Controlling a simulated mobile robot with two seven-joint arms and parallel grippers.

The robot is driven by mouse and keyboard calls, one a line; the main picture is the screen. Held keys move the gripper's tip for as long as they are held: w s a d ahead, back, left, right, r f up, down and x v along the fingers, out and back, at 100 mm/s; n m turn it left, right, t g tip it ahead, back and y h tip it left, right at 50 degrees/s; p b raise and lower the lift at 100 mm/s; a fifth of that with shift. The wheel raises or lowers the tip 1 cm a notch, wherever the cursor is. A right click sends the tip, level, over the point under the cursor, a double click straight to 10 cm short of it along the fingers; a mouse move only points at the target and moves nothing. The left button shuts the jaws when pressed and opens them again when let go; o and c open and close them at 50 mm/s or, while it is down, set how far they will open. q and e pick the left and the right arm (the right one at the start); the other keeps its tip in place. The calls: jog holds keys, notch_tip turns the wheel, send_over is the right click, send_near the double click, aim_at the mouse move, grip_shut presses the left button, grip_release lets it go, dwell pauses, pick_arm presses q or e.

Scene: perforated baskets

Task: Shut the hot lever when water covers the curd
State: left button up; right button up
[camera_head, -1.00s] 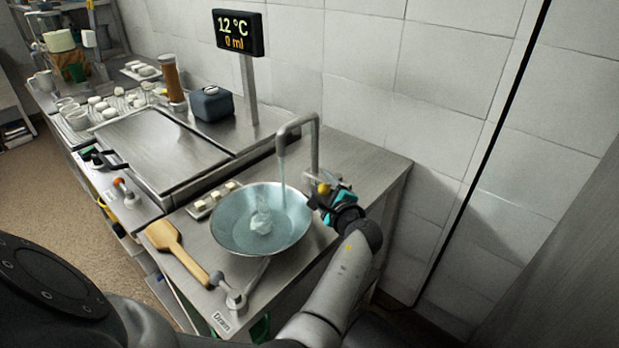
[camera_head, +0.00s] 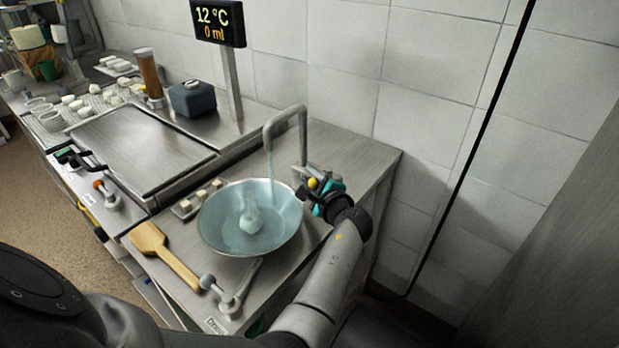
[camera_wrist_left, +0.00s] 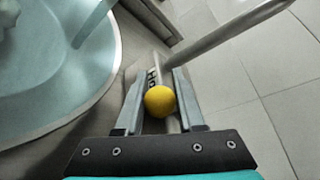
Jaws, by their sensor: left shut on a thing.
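The hot lever's yellow knob (camera_head: 313,183) is beside the faucet (camera_head: 303,135); it also shows in the left wrist view (camera_wrist_left: 160,101) against a partly hidden label reading "HO". My left gripper (camera_head: 308,190) is shut on this knob, one finger on each side. Water runs from the spout into a wide metal bowl (camera_head: 213,244). My right gripper is not in view.
A display (camera_head: 218,21) reads 12 °C and 0 ml. A wooden paddle (camera_head: 165,254) and a drain lever (camera_head: 228,300) lie in front of the bowl. The tiled wall is close behind.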

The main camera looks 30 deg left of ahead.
pick_arm(q)
grip_shut()
dwell(0.8)
